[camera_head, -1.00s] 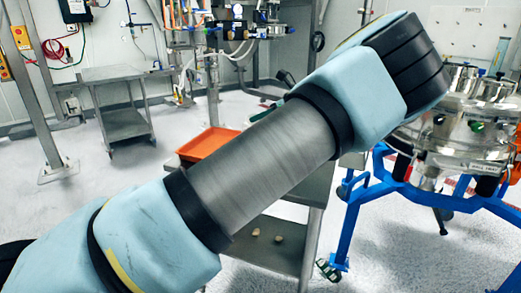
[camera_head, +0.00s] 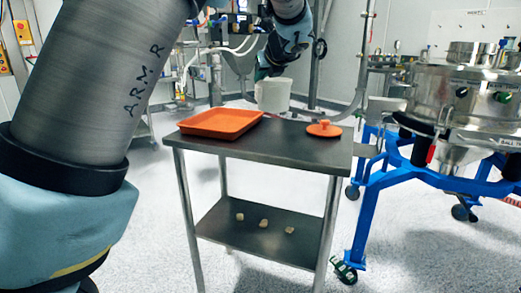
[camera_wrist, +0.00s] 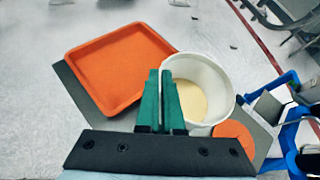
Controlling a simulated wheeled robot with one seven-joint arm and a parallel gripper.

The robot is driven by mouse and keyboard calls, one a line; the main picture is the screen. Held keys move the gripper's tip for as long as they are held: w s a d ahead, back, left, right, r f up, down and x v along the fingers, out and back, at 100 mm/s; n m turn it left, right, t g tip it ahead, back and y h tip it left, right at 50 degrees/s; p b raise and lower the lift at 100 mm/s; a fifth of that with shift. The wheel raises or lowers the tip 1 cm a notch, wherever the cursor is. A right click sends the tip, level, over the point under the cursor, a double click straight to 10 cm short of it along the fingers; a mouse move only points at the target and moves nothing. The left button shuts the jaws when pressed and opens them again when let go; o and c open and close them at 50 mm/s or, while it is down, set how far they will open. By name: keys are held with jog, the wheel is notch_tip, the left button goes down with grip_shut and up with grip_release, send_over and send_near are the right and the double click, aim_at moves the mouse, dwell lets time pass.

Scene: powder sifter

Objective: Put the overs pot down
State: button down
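The white overs pot (camera_head: 272,96) is upright above the far part of a dark metal table (camera_head: 262,150); I cannot tell whether its base touches the top. My gripper (camera_head: 266,72) is at the pot's upper left rim, partly hidden by the wrist. In the wrist view, my gripper's green fingers (camera_wrist: 160,100) are close together over the rim of the pot (camera_wrist: 222,75), shut on its wall. Pale yellow powder (camera_wrist: 192,102) lies inside the pot. An orange lid (camera_head: 324,129) lies on the table, right of the pot.
An orange tray (camera_head: 220,123) takes up the table's left back part. Pale lumps (camera_head: 263,223) lie on the lower shelf. The steel sifter (camera_head: 455,95) on a blue frame (camera_head: 375,195) stands close to the right. The front of the tabletop is clear.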

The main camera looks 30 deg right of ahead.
aim_at(259, 109)
jog(key=shift+m+h, duration=0.6)
jog(key=shift+h, duration=0.1)
jog(key=f+b, duration=0.1)
jog(key=f, duration=0.2)
jog(key=f+b, duration=0.4)
jog(key=f, duration=0.1)
jog(key=shift+s+a+f, duration=0.15)
jog(key=shift+s+f, duration=0.15)
jog(key=shift+f, duration=0.15)
jog(key=c, duration=1.1)
grip_release()
jog(key=shift+o, duration=0.2)
